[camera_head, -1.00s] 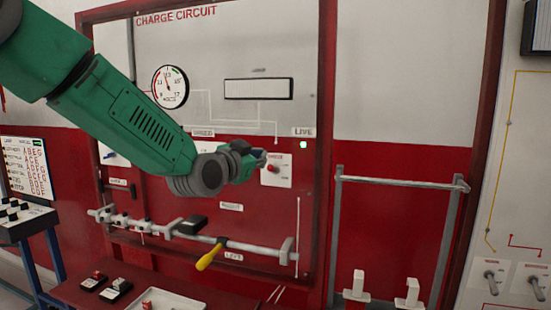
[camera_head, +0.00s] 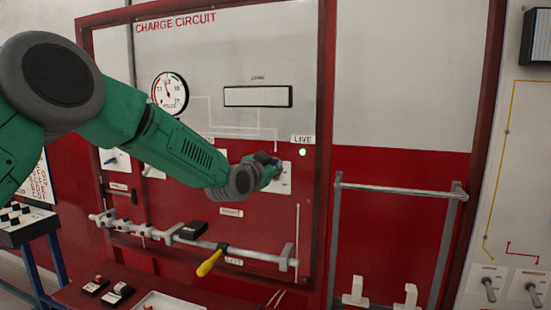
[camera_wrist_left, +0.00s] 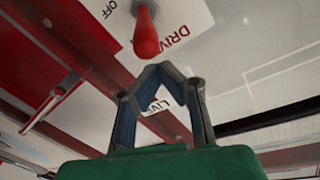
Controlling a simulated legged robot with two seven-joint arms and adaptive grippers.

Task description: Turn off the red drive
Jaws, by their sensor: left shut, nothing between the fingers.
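The red drive handle (camera_wrist_left: 146,38) shows in the left wrist view as a red knob on a short stem. It stands out from a white plate (camera_wrist_left: 183,15) lettered "OFF" and "DRIVE". My left gripper (camera_wrist_left: 158,68) is shut and empty, its fingertips close below and right of the knob in that view; I cannot tell whether they touch. In the head view the left gripper (camera_head: 274,165) is in front of the drive plate (camera_head: 286,186) and hides the red knob. My right gripper is not in view.
The charge circuit panel (camera_head: 215,60) has a round gauge (camera_head: 170,93) and a lit green live lamp (camera_head: 303,152). Below runs a horizontal rail (camera_head: 255,254) with a yellow handle (camera_head: 209,262). A metal frame (camera_head: 400,189) stands to the right.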

